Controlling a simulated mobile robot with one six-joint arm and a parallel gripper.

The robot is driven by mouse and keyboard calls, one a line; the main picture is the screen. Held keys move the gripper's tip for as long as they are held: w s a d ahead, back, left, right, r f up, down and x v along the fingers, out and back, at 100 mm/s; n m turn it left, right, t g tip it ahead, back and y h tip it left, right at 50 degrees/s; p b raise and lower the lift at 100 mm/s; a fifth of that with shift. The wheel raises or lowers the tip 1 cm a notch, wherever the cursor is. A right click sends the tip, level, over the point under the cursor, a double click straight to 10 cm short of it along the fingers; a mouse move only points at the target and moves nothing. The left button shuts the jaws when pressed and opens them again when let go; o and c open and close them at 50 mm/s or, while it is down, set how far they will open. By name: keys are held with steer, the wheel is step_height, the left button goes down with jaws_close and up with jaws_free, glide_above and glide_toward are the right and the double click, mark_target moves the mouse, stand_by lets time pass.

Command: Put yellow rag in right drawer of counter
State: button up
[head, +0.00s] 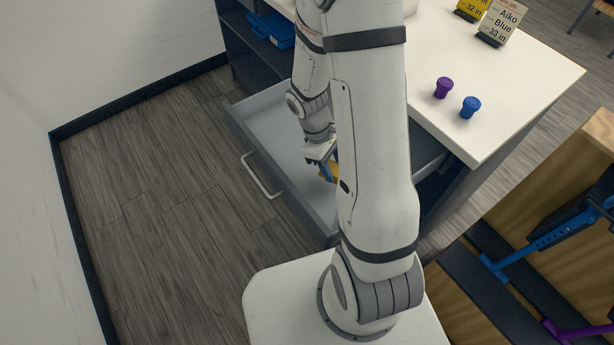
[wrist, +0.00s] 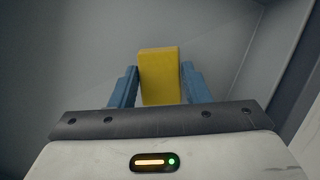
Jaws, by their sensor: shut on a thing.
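The yellow rag (wrist: 159,75) is a yellow block-like shape between the blue fingers of my gripper (wrist: 159,88) in the wrist view. My gripper is shut on it. In the head view my gripper (head: 326,171) is over the open drawer (head: 277,125) of the counter (head: 525,75), and a bit of the yellow rag (head: 335,174) shows beside my arm. The drawer is pulled out, with a light interior and a bar handle. My arm hides part of the drawer. I cannot tell whether the rag touches the drawer floor.
A purple knob (head: 443,87) and a blue knob (head: 470,107) stand on the counter top, with small signs (head: 500,20) at its back. Scooters (head: 550,235) stand at the right. The floor at left is clear.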

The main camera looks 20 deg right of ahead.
steer(key=shift+f, duration=1.8)
steer(key=shift+f, duration=0.2)
steer(key=o, duration=0.9)
steer(key=shift+o, duration=0.2)
steer(key=shift+r, duration=0.1)
